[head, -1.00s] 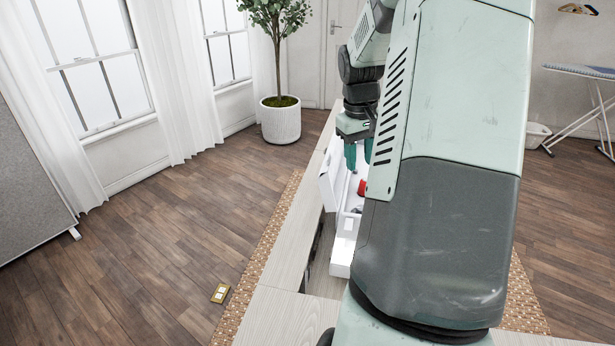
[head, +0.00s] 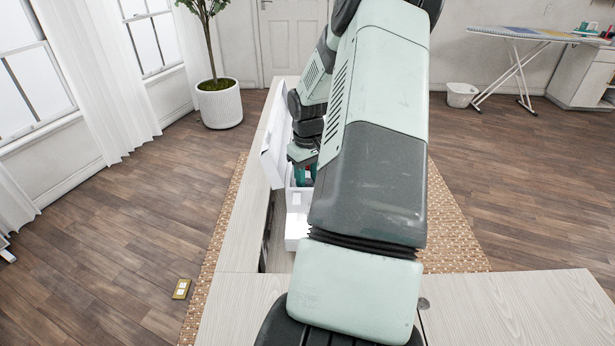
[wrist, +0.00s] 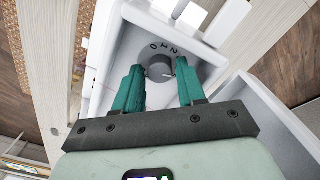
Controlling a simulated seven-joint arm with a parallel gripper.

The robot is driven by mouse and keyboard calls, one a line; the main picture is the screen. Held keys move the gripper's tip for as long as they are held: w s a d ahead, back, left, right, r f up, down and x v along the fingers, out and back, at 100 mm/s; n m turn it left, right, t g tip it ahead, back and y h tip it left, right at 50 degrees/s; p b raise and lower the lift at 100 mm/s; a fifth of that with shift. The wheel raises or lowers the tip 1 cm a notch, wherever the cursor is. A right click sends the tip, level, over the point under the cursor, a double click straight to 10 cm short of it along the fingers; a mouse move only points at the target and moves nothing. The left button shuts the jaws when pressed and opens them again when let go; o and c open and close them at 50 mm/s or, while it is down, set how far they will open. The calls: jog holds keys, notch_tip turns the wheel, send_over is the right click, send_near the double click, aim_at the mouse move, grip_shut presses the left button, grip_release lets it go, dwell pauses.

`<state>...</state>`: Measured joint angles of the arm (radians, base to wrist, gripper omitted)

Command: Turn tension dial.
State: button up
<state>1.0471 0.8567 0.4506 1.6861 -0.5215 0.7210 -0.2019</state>
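The tension dial (wrist: 159,70) is a dark grey round knob on the white face of the sewing machine (wrist: 119,55), with printed numbers along its far side in the wrist view. My gripper (wrist: 159,64) is open, its two teal fingers on either side of the dial. Narrow gaps seem to show between fingertips and dial; I cannot tell whether either one touches it. In the head view my gripper (head: 305,175) is down at the white machine (head: 297,199), partly hidden by my arm, and the dial is hidden.
The machine sits in an opening of the pale wood cabinet (head: 240,225). A white panel (head: 275,150) stands upright left of my gripper. A potted tree (head: 219,104) and an ironing board (head: 535,35) are farther off on the floor.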

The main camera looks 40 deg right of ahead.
jog(key=shift+f, duration=0.2)
jog(key=shift+c, duration=0.2)
grip_shut()
jog(key=shift+m, duration=3.1)
jog(key=shift+o, duration=0.2)
grip_release()
